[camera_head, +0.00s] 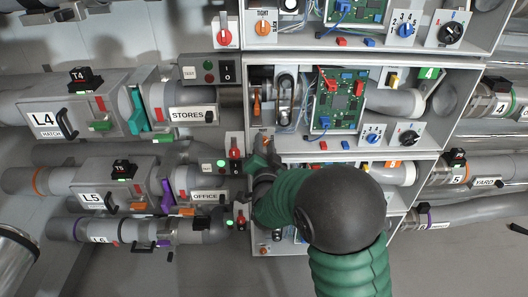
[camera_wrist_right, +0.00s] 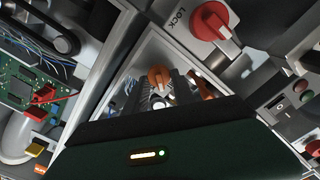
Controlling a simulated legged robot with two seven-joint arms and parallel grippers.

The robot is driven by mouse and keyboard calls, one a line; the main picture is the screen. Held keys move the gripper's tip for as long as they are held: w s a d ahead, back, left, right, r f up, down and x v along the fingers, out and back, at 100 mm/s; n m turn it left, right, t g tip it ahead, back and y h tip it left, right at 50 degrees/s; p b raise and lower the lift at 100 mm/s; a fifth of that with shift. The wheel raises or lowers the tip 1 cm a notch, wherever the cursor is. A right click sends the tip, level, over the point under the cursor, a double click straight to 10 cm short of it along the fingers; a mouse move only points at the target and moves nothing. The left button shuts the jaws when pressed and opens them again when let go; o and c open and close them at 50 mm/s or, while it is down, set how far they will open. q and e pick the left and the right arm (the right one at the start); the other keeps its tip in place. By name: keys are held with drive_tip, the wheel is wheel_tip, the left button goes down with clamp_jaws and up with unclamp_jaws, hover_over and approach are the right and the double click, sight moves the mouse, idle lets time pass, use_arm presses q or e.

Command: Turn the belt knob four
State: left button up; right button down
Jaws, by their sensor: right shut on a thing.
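The orange knob (camera_wrist_right: 158,76), which I take to be belt knob four, sits at the lower left of the middle open box in the row marked L4. My right gripper (camera_wrist_right: 160,92) is shut on it, one dark finger on each side, in the right wrist view. My left gripper is not in view.
A red LOCK knob (camera_wrist_right: 212,20) sits close beside the gripper; it also shows in the head view, left of the gripper. A green circuit board (camera_head: 338,98), a blue dial (camera_head: 372,136) and a black dial (camera_head: 409,136) are to the right. Pipes run left and right.

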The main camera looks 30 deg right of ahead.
drive_tip(key=m+b, duration=0.4)
drive_tip(key=f+m+b, duration=0.1)
drive_tip(key=m+b, duration=0.3)
drive_tip(key=shift+s+d+f, duration=0.1)
drive_tip(key=shift+m+b, duration=1.1)
drive_tip(key=shift+b, duration=0.05)
drive_tip(key=c, duration=1.4)
unclamp_jaws()
drive_tip(key=shift+o, duration=0.3)
